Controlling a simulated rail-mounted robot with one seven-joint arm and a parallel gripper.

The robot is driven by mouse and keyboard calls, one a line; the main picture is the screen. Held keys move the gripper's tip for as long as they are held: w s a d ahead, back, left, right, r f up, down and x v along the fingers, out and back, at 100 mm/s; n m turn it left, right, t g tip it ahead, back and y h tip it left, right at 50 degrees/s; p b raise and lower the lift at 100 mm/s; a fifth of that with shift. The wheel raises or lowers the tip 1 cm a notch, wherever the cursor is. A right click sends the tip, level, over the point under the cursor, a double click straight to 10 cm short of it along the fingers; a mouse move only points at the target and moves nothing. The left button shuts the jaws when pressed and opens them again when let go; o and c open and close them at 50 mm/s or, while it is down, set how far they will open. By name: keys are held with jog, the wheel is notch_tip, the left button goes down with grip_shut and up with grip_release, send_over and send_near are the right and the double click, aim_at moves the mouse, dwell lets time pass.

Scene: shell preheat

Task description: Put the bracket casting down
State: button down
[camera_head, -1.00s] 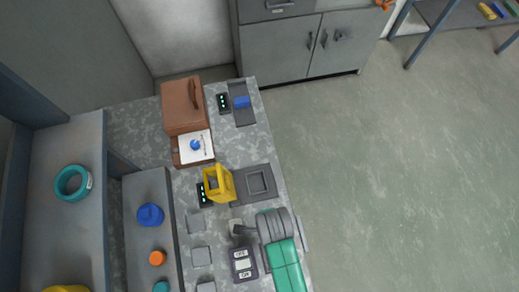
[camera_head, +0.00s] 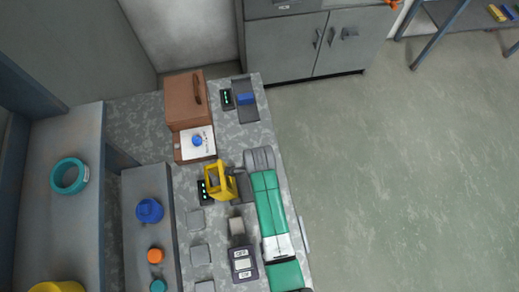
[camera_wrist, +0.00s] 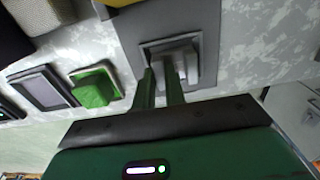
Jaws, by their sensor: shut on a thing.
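In the wrist view my gripper (camera_wrist: 160,70) has its two green fingers shut on a grey part, which I take to be the bracket casting (camera_wrist: 187,66). The casting shows at and beyond the fingertips, over the square recess of a dark grey plate (camera_wrist: 132,22). I cannot tell whether it touches the plate or hangs just above it. In the head view my arm covers the casting and the fingertips, and only the plate's left part (camera_head: 241,190) shows.
A yellow frame (camera_head: 231,188) stands close left of the plate. A brown case (camera_head: 187,102) and a blue block on a dark pad (camera_head: 245,99) are farther back.

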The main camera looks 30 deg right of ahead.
jog(key=shift+f, duration=0.35)
jog(key=c, duration=1.9)
grip_release()
jog(key=shift+f, duration=0.1)
jog(key=o, duration=0.4)
jog(key=shift+o, duration=0.2)
notch_tip(320, 180, up, 12)
jog(key=p, duration=0.2)
jog(key=shift+r, duration=0.2)
